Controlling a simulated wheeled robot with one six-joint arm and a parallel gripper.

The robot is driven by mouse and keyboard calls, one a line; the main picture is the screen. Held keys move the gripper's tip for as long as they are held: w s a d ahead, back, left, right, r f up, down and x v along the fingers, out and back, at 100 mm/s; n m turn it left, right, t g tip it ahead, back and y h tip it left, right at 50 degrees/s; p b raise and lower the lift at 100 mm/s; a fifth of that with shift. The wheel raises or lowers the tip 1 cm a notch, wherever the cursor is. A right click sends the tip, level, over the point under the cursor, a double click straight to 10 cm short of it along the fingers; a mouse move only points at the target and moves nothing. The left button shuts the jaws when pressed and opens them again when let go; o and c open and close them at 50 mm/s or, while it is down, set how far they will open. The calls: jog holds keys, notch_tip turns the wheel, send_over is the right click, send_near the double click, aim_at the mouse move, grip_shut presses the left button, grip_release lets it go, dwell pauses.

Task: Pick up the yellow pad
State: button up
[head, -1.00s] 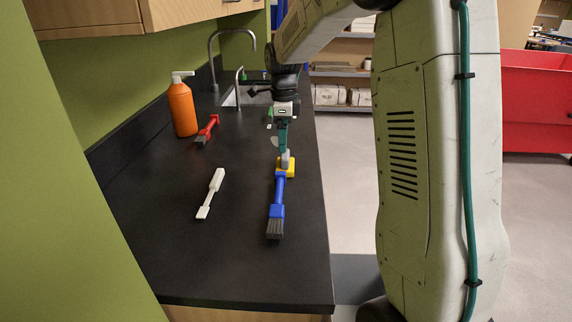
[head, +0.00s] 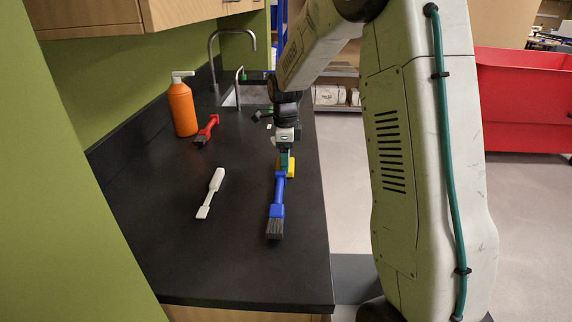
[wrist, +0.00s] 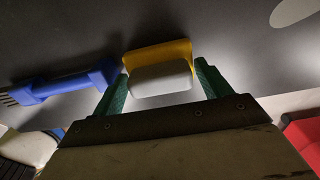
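The yellow pad (head: 291,168) lies on the black counter, just behind the blue brush (head: 277,206). In the wrist view the yellow pad (wrist: 172,51) carries a pale grey block (wrist: 160,79). My gripper (head: 284,164) is low over the pad in the head view and hides part of it. In the wrist view the green fingers of my gripper (wrist: 161,70) are spread, one on each side of the pad and block. Narrow gaps seem to show beside the block, so it does not look clamped.
The blue brush (wrist: 65,84) lies close beside the left finger in the wrist view. A white tool (head: 211,192), a red brush (head: 206,130) and an orange bottle (head: 182,108) stand or lie to the left. A sink (head: 247,95) is at the back. The front counter is clear.

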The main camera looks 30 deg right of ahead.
notch_tip(320, 180, up, 10)
dwell(0.6)
jog(key=shift+o, duration=0.5)
